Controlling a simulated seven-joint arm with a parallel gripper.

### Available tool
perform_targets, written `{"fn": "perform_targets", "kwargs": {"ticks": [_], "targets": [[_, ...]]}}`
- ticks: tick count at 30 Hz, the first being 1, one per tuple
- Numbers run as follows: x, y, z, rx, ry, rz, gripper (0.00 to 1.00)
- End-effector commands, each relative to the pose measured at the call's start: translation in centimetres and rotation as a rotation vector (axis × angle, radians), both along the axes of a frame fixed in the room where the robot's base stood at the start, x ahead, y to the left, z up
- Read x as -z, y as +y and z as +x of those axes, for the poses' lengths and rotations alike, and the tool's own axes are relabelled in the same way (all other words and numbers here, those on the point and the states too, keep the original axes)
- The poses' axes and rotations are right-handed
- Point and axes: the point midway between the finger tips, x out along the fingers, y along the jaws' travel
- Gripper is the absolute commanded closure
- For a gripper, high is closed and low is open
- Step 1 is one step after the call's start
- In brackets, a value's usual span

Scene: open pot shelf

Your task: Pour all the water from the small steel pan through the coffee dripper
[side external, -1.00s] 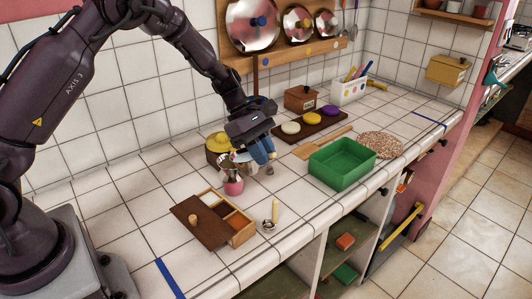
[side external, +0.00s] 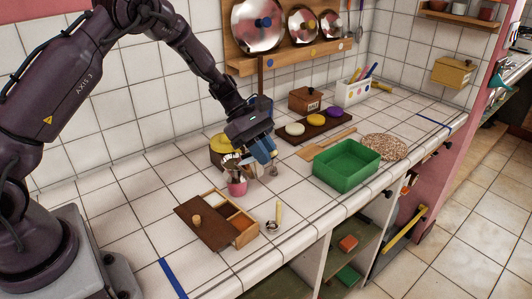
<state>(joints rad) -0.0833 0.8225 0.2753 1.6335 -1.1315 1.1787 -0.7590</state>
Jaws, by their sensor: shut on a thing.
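My gripper (side external: 266,156), with blue fingers, is shut above the middle of the tiled counter. The small steel pan (side external: 236,159) is at its left, with its handle end hidden at the fingers. The pan appears tilted; its exact angle and any water in it are too small to tell. Below the pan, a pink cup (side external: 237,188) stands upright on the counter. The coffee dripper seems to be the pale, shiny shape between pan and cup, but it blends with the pan and I cannot separate them clearly.
A yellow-lidded pot (side external: 219,146) stands close behind the pan. A divided wooden box (side external: 243,231) with a brown lid (side external: 208,225) is in front. A green bin (side external: 347,165) stands to the right. The tiles between cup and bin are mostly clear.

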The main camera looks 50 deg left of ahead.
Motion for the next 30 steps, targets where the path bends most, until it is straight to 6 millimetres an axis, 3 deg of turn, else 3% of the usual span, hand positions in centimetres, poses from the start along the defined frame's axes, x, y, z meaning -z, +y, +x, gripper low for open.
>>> {"fn": "perform_targets", "kwargs": {"ticks": [30], "targets": [[-0.89, 0.85, -0.15, 0.001, -0.032, -0.148, 1.00]]}}
